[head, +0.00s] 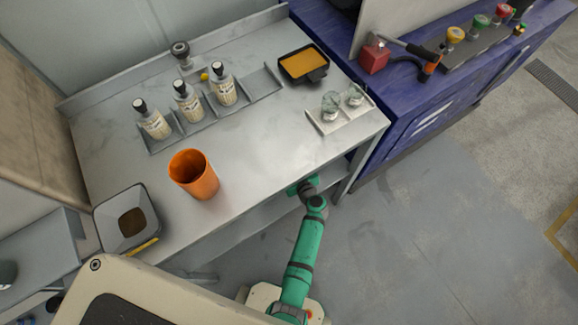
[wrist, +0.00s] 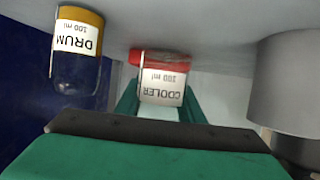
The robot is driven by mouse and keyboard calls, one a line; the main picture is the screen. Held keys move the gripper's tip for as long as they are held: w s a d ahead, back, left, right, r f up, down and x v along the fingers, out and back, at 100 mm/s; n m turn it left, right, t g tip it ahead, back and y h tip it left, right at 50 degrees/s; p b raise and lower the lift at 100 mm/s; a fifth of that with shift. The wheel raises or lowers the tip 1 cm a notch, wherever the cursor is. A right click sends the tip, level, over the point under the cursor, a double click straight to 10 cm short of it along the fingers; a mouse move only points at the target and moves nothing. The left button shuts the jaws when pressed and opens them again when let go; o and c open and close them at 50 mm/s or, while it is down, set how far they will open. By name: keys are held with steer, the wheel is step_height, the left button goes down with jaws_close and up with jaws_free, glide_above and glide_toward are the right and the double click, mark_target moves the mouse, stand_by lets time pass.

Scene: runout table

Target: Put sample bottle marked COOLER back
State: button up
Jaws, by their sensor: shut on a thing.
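The sample bottle marked COOLER (wrist: 162,92) has a red cap and a white label, which reads upside down in the wrist view. It sits between the green fingers of my gripper (wrist: 160,103), which is shut on it. In the head view my arm reaches to the front edge of the metal table (head: 255,165), at its right part. The gripper's fingers and the bottle are hidden there by the table top. A bottle marked DRUM (wrist: 78,50) with a yellow cap is left of it in the wrist view, apart from my fingers.
A grey cylinder (wrist: 292,80) is close on the right in the wrist view. On the table are an orange cup (head: 194,174), several black-capped bottles in a rack (head: 207,123), an orange-filled tray (head: 303,64) and glass jars (head: 331,103). A blue cabinet (head: 410,95) stands right.

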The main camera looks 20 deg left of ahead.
steer(key=shift+w+f, duration=0.3)
steer(key=shift+f, duration=1.5)
steer(key=o, duration=1)
steer(key=shift+f, duration=0.15)
